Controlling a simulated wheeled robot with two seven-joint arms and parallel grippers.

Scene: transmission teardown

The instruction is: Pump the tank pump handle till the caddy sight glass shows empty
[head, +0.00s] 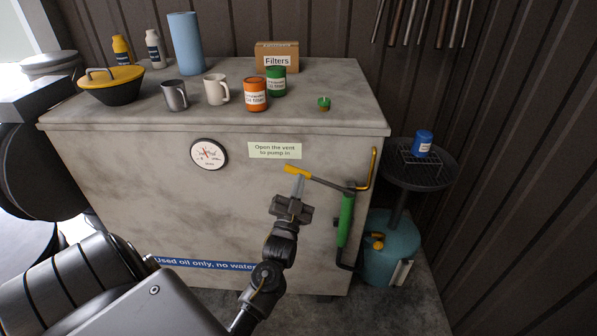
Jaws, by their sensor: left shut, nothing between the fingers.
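The tank pump handle (325,182) is a dark lever with a yellow grip (297,170) at its left end, on the front of the grey waste oil tank (130,165). It slopes up to the left from the green pump body (345,220). My left gripper (299,184) is shut and empty, its fingertips just under the yellow grip; I cannot tell whether they touch. The teal caddy (378,258) stands on the floor right of the tank. A pale strip (402,273) on its front may be the sight glass; its level is too small to read. My right gripper is not in view.
On the tank top are mugs (216,90), cans (255,94), a lidded yellow funnel (111,84), a Filters box (277,56) and a small green cap (324,103). A yellow pipe (373,168) rises beside the pump. The caddy's dark tray (445,172) holds a blue can (422,142).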

